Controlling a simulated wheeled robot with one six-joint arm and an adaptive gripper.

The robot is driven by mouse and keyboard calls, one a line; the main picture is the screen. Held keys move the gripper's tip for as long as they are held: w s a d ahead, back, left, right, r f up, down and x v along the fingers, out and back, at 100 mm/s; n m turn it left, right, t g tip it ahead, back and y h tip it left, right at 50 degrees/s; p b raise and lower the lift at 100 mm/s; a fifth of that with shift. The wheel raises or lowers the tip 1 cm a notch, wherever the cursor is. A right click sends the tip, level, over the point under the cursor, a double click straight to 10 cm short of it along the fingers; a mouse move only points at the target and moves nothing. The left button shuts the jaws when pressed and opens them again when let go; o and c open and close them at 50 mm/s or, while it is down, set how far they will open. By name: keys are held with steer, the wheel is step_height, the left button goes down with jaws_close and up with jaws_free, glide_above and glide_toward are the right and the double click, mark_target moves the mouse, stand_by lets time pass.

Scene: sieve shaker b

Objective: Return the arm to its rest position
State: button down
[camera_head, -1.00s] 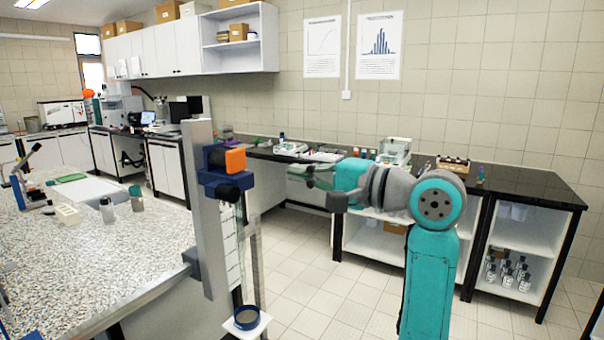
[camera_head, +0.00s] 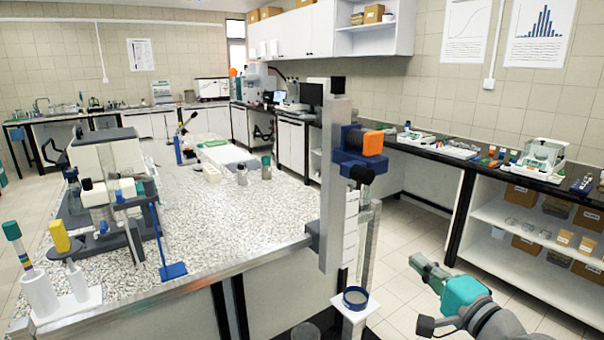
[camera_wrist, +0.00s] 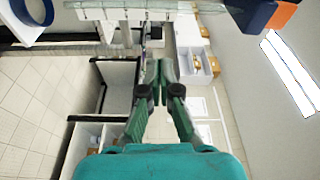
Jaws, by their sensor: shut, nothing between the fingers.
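My teal arm reaches in from the bottom right of the head view. My gripper (camera_head: 420,264) is at its left end, over the open floor right of the column. In the wrist view my gripper (camera_wrist: 159,70) points up the picture, its two dark green fingertips together with nothing between them. The room appears turned on its side in that view.
A grey column with a blue and orange clamp (camera_head: 366,145) stands left of my gripper. A blue-rimmed sieve (camera_head: 355,298) sits on a white plate at its foot. The speckled bench (camera_head: 250,205) lies left, the black-topped wall bench (camera_head: 455,158) right. Tiled floor is free between.

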steer(key=s+a+f+n+g+h, duration=0.1)
steer(key=s+f+h, duration=0.2)
steer(key=s+f, duration=0.85)
steer(key=s+a+f+n+h, duration=0.1)
steer(key=s+f+n+h, duration=0.15)
steer(key=s+f, duration=0.85)
steer(key=s+a+f+n, duration=0.1)
steer(key=s+n, duration=0.3)
steer(key=s, duration=0.8)
steer(key=s+a+f+n+g+h, duration=0.1)
steer(key=s+f+n, duration=0.2)
steer(key=s, duration=1)
steer(key=shift+s+a+f+n, duration=0.15)
steer(key=shift+a+n, duration=0.2)
steer(key=shift+n, duration=0.9)
